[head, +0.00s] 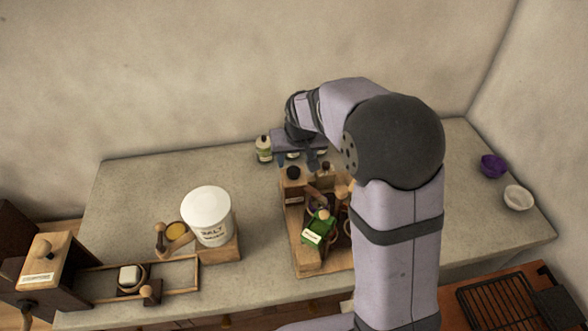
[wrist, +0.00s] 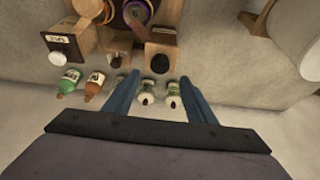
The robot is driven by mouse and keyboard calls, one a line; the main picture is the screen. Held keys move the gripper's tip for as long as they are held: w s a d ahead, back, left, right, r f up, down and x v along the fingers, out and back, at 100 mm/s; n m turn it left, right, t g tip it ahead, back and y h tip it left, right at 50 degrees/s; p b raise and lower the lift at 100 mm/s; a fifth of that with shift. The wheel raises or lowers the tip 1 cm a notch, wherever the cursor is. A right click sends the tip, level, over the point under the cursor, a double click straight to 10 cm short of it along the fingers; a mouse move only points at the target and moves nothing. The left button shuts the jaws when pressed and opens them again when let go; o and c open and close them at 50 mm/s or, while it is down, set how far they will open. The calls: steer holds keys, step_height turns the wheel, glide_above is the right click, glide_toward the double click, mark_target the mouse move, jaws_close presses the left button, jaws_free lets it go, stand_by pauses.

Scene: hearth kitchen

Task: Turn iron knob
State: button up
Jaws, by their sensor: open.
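Wooden blocks with knobs stand in a row on the counter. A round dark knob (head: 293,172) tops the left block in the head view; in the wrist view this knob (wrist: 160,63) is on the right block. A second darkish knob (head: 326,165) is on the neighbouring block, also in the wrist view (wrist: 114,62). A white knob (wrist: 57,59) is on a third, labelled block. I cannot tell for certain which knob is iron. My gripper (wrist: 159,78) is open and empty, its fingertips just short of the right block's dark knob, apart from it. The arm hides part of the row in the head view.
Several small bottles (wrist: 97,83) stand in a row by the blocks, some between or under my fingers. A green-labelled box (head: 318,228) sits in the wooden rack. A white tub (head: 207,215) stands left. The right counter is mostly clear, with a purple bowl (head: 493,165).

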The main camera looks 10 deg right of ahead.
mark_target(294, 171)
steer(key=shift+p+x, duration=1.25)
steer(key=shift+x, duration=2.4)
steer(key=shift+s, duration=0.15)
steer(key=shift+c, duration=0.6)
steer(key=c, duration=0.9)
